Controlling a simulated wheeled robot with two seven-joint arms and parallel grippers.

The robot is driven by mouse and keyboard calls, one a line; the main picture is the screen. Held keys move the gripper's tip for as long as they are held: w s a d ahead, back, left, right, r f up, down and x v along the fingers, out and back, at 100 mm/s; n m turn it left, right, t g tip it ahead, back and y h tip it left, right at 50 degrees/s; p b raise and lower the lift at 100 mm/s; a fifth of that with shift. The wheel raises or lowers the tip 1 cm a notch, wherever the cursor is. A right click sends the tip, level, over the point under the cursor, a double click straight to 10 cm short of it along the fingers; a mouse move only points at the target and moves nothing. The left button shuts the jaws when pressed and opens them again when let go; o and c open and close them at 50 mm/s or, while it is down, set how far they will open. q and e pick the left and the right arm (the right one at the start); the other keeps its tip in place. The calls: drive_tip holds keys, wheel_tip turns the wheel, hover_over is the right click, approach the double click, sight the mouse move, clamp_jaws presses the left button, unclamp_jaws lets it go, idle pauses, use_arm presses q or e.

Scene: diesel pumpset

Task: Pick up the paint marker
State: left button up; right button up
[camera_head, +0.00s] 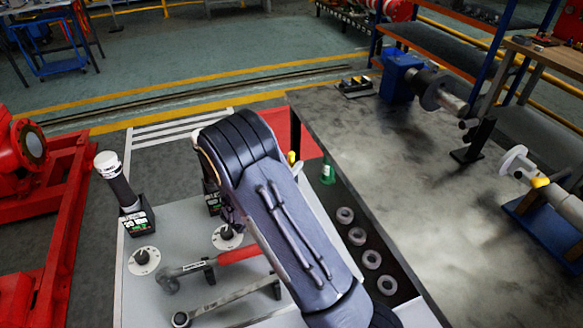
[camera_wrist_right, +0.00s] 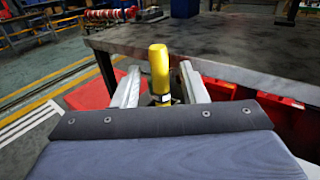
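The paint marker (camera_wrist_right: 160,72) stands upright in the right wrist view, with a yellow upper part and a dark and pale band low down. My right gripper (camera_wrist_right: 159,78) is open, with one pale finger on each side of it. A narrow gap shows between the marker and each finger. My left gripper is in neither view.
A grey-topped workbench (camera_head: 420,190) stands to the right, holding a blue vise (camera_head: 398,78). Below my arm, a light-topped surface carries a red-handled tool (camera_head: 235,255), a wrench (camera_head: 230,298) and a white-capped black device (camera_head: 122,185). Several metal rings (camera_head: 357,236) line the right side.

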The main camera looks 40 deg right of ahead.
drive_tip(key=shift+x, duration=1)
clamp_jaws()
drive_tip(key=shift+r, duration=0.1)
